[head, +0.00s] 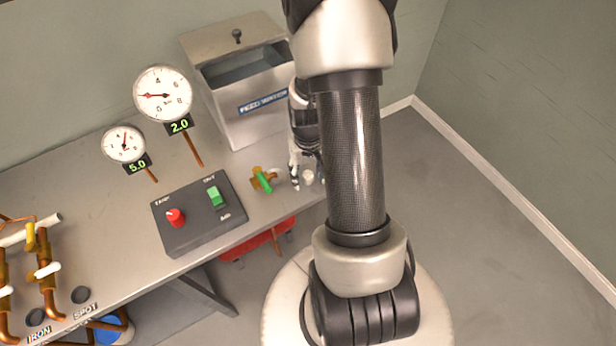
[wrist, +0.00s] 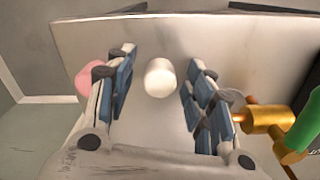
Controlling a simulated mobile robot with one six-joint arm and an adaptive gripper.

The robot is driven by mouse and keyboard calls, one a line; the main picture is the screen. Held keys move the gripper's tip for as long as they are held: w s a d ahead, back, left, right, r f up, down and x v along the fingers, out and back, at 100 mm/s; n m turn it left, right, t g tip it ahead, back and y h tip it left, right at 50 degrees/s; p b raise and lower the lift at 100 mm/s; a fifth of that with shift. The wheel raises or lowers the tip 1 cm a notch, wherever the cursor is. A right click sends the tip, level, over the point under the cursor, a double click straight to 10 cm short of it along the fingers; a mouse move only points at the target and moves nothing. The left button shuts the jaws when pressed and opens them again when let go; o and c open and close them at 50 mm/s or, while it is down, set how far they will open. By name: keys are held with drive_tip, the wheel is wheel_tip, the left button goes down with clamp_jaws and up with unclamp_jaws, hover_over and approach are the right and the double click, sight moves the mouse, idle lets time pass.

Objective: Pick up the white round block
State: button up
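The white round block (wrist: 160,78) stands on the metal table (wrist: 230,50). In the wrist view it lies between the two fingers of my gripper (wrist: 158,85), nearer the tips, with a visible gap on each side. My gripper is open and empty. In the head view the white block (head: 308,177) shows small near the table's right end, beside my gripper (head: 301,176). My arm covers part of this area in the head view.
A brass valve with a green handle (head: 263,180) is close to my gripper, on the right in the wrist view (wrist: 270,120). A pink object (wrist: 88,84) sits behind the left finger. A feed water tank (head: 240,95) and a control box (head: 200,212) stand nearby.

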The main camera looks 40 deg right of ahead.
drive_tip(key=c, duration=1)
drive_tip(key=shift+c, duration=0.2)
